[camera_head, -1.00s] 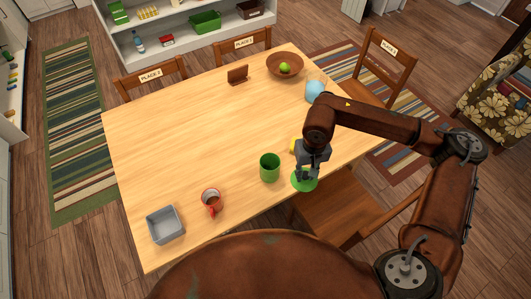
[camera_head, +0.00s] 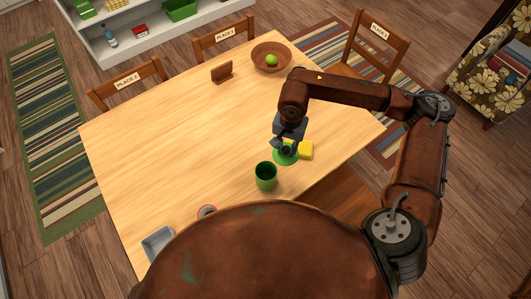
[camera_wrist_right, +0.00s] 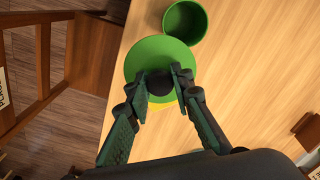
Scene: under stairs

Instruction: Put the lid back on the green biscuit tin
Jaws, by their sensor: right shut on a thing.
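The green tin (camera_head: 265,176) stands upright and open on the wooden table, near its front right edge; it also shows at the top of the right wrist view (camera_wrist_right: 185,22). The flat round green lid (camera_head: 283,160) is in my right gripper (camera_head: 286,148), which is shut on its dark knob (camera_wrist_right: 160,83). In the right wrist view the lid (camera_wrist_right: 150,58) looks level and overlaps the tin's near side in the picture. In the head view the lid is behind and slightly right of the tin, not over its mouth. My left gripper is not in view.
A yellow block (camera_head: 306,150) is on the table just right of the lid. A brown bowl (camera_head: 270,57) with a green fruit is at the back. The table's middle is clear.

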